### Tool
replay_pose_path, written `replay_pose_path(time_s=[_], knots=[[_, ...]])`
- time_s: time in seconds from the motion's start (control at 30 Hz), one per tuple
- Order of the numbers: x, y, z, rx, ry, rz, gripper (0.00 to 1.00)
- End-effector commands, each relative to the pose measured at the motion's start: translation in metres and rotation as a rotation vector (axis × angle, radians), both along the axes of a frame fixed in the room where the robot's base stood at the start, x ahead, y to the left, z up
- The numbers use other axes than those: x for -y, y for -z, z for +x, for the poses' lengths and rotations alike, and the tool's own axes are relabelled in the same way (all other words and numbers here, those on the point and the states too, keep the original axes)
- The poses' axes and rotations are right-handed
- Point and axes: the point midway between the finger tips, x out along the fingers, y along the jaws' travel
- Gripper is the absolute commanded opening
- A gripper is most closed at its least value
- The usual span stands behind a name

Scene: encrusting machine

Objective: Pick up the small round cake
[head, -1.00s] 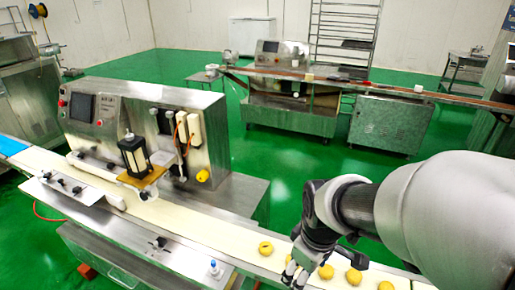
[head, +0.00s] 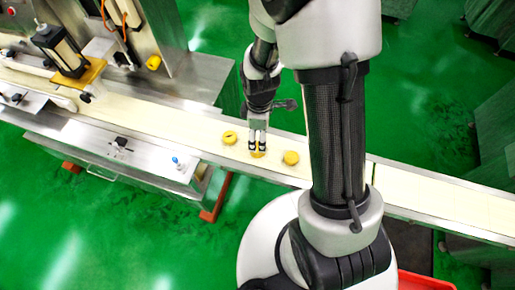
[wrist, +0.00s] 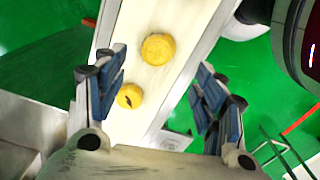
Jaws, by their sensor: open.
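Small round yellow cakes lie on the pale conveyor belt (head: 195,123). In the head view, one cake (head: 229,137) is left of my gripper (head: 258,147), one (head: 258,154) is partly hidden under its fingertips, and another (head: 291,157) is to the right. My gripper points down over the belt, open and empty. In the wrist view, one cake (wrist: 158,48) lies in the gap between the blue-padded fingers, towards their tips. A second cake (wrist: 129,95) with a dark mark lies close to the left finger. I cannot tell whether the fingers touch any cake.
Metal belt edges run along both sides. A red bin (head: 422,281) is at the lower right. Green floor (head: 440,85) is open behind the belt.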

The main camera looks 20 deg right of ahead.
Motion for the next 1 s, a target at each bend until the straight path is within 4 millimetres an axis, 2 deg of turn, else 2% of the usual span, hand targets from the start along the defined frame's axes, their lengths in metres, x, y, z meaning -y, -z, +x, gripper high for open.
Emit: replay_pose_path(time_s=[0.03, 0.1, 0.43, 0.7, 1.0], knots=[[0.0, 0.014, -0.001, -0.002, 0.0, 0.0, 0.64], [0.0, 0.024, 0.0, -0.002, 0.0, 0.0, 0.64], [-0.001, 0.044, 0.001, 0.0, 0.001, 0.0, 0.64], [-0.002, 0.084, 0.004, 0.0, 0.001, -0.001, 0.64], [-0.002, 0.087, 0.005, 0.003, 0.001, 0.0, 0.63]])
